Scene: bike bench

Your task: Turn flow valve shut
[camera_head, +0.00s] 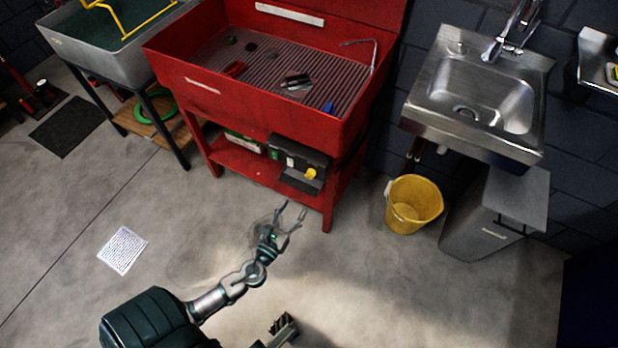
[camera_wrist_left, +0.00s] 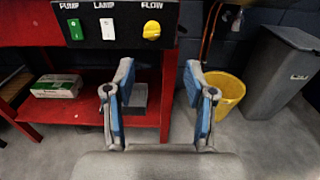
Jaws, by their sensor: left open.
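The flow valve is a round yellow knob (camera_head: 310,173) at the right end of a black control box (camera_head: 300,152) under the red wash basin.
The red basin stand (camera_head: 250,105) has legs and a lower shelf with a small carton (camera_wrist_left: 58,86). A yellow bucket (camera_head: 414,204) and a grey bin (camera_head: 497,213) stand to the right, below a steel sink (camera_head: 426,105). A paper sheet (camera_head: 122,250) lies on open floor.

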